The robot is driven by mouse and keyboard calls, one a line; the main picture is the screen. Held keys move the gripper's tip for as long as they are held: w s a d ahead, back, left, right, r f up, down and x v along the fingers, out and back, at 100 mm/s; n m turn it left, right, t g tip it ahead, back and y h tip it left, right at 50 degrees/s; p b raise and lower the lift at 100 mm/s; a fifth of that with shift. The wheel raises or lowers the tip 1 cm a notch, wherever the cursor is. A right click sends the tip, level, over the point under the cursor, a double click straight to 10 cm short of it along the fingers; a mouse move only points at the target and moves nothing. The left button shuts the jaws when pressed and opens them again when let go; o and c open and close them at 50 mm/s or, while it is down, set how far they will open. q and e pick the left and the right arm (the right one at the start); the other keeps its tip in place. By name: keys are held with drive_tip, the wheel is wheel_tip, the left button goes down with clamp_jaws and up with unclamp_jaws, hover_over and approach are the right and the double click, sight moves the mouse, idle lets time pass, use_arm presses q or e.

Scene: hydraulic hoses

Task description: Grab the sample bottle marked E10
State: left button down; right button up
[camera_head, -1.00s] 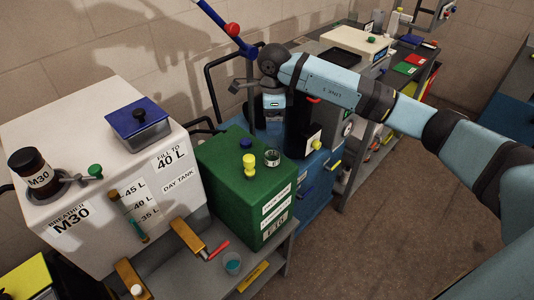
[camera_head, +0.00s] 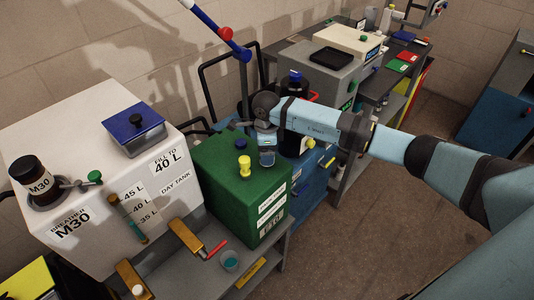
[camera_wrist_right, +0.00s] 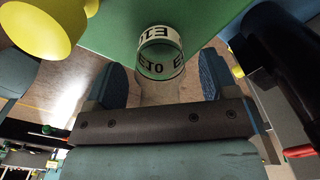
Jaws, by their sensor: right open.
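The sample bottle (camera_wrist_right: 158,50) is a small clear container with a white label band reading E10 in dark letters. It stands on top of the green tank (camera_head: 215,165). In the wrist view it is between the two blue fingers of my right gripper (camera_wrist_right: 163,68), with a gap visible on each side. In the head view my right gripper (camera_head: 266,148) is over the tank's right part and mostly hides the bottle. The gripper is open. My left gripper is not in view.
A yellow knob (camera_head: 244,166) stands on the green tank, left of my right gripper. A white day tank (camera_head: 80,150) is at the left. A blue cabinet (camera_head: 312,180) with a dark round container stands to the right. The floor (camera_head: 370,230) is open at the lower right.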

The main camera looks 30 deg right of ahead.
drive_tip(key=c, duration=1)
drive_tip(key=shift+r, duration=0.15)
